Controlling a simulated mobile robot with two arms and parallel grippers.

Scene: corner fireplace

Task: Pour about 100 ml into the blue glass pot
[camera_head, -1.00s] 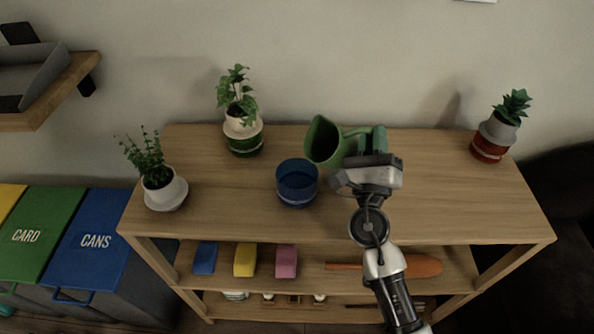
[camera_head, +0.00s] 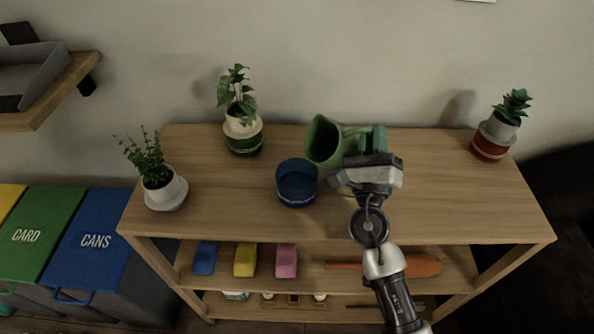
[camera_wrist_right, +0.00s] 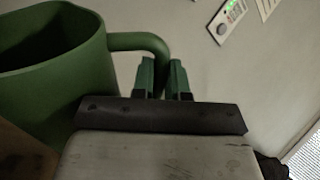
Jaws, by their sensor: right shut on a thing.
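The blue glass pot (camera_head: 297,190) stands on the wooden shelf's top, left of my right arm. A green jug (camera_head: 324,143) is just behind and to the right of it, tilted with its mouth toward the left. My right gripper (camera_head: 372,142) is shut on the jug's handle. In the right wrist view, the jug (camera_wrist_right: 60,85) is at the left and its handle runs to the green fingers of my right gripper (camera_wrist_right: 163,78). The jug's contents are hidden, and I cannot tell whether any liquid is in the pot. My left gripper is not in view.
The wooden shelf (camera_head: 430,200) has clear room right of my arm. Potted plants stand at its left (camera_head: 165,190), back left (camera_head: 243,135) and back right (camera_head: 493,140). Blue, yellow and pink blocks (camera_head: 245,260) lie on the level below.

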